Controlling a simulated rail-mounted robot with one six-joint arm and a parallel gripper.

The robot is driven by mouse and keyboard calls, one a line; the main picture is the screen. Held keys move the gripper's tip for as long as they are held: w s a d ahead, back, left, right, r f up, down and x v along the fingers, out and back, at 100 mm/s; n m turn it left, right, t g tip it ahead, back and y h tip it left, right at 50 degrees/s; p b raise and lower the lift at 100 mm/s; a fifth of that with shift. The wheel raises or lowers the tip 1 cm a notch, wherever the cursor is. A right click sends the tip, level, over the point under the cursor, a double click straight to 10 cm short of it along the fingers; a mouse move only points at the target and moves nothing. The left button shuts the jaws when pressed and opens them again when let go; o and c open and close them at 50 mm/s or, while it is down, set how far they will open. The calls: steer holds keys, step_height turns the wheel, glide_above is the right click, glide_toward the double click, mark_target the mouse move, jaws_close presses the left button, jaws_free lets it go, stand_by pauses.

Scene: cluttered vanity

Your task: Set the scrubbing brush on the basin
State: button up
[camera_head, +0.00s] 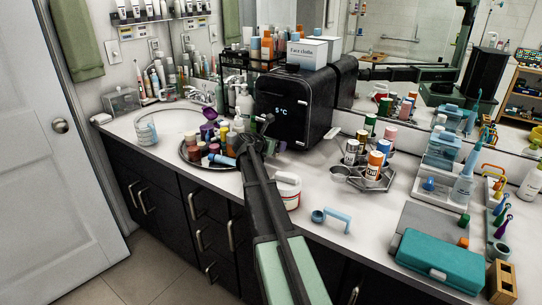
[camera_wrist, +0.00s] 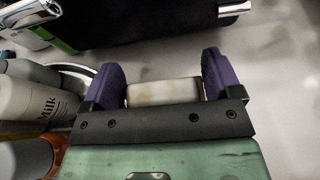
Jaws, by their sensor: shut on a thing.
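My gripper (camera_wrist: 165,76) shows in the wrist view with purple fingers on both sides of a pale, off-white block. I take this block to be the scrubbing brush (camera_wrist: 163,92); only part of it shows above the black gripper bar. In the head view my arm reaches over the counter to the front of the black box, and the fingers and brush are hidden there. The white basin (camera_head: 178,122) is set in the counter at the left, beyond the round tray of bottles and to the left of my gripper.
A round tray (camera_head: 188,157) crowded with coloured jars stands between my gripper and the basin. A black box with a display (camera_head: 290,108) stands behind. A milk bottle (camera_wrist: 42,105) is close at left in the wrist view.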

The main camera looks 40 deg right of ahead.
step_height(320, 180, down, 3)
steer(key=shift+r+b, duration=0.1)
steer(key=shift+b, duration=0.55)
steer(key=shift+r, duration=0.15)
steer(key=o, duration=0.7)
steer(key=shift+o, duration=0.2)
steer(key=p+v, duration=0.5)
steer(key=v, duration=0.6)
steer(key=shift+r, duration=0.15)
steer(key=shift+s+a, duration=0.1)
steer(key=shift+a, duration=0.4)
steer(key=c, duration=0.6)
